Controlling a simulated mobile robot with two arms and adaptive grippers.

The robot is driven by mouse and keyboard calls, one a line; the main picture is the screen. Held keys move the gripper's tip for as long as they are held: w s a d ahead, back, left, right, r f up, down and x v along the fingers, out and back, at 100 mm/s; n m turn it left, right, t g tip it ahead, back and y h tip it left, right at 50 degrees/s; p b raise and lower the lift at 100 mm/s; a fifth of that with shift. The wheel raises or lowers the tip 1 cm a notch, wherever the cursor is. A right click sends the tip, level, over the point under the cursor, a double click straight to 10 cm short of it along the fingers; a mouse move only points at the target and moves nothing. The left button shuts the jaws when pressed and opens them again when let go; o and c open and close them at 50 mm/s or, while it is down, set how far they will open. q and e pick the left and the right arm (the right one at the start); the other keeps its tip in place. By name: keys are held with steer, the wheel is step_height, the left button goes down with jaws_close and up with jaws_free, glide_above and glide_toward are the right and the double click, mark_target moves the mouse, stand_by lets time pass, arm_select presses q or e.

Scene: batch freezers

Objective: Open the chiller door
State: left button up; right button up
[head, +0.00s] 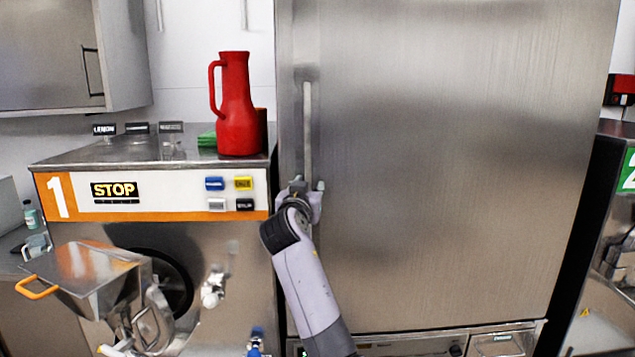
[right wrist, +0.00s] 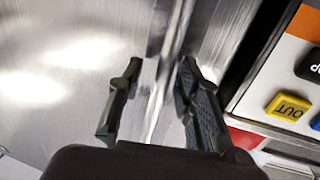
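The chiller door (head: 450,150) is a tall brushed steel panel and looks closed. Its long vertical handle (head: 307,125) runs near the left edge. My right gripper (head: 306,187) is at the lower part of the handle. In the right wrist view my right gripper (right wrist: 156,90) is open, with one dark finger on each side of the handle bar (right wrist: 168,65). Gaps show between the fingers and the bar; I cannot tell whether either finger touches it. My right wrist hides the handle's lower end in the head view. My left gripper is not in view.
Left of the chiller stands a batch freezer (head: 170,235) with a red pitcher (head: 236,110) on top and a hopper with an orange handle (head: 90,268) in front. Its button panel (head: 230,195) is close to my right gripper. Another machine (head: 610,250) stands at right.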

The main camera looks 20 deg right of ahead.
steer(key=shift+w+d, duration=0.25)
steer(key=shift+w, duration=0.1)
steer(key=shift+s+a+r, duration=0.2)
steer(key=shift+s+a, duration=0.1)
steer(key=shift+c, duration=0.3)
steer(key=shift+w+d, duration=0.1)
steer(key=shift+d, duration=0.05)
steer(key=c, duration=0.4)
steer(key=shift+f, duration=0.1)
steer(key=shift+c, duration=1.3)
jaws_close()
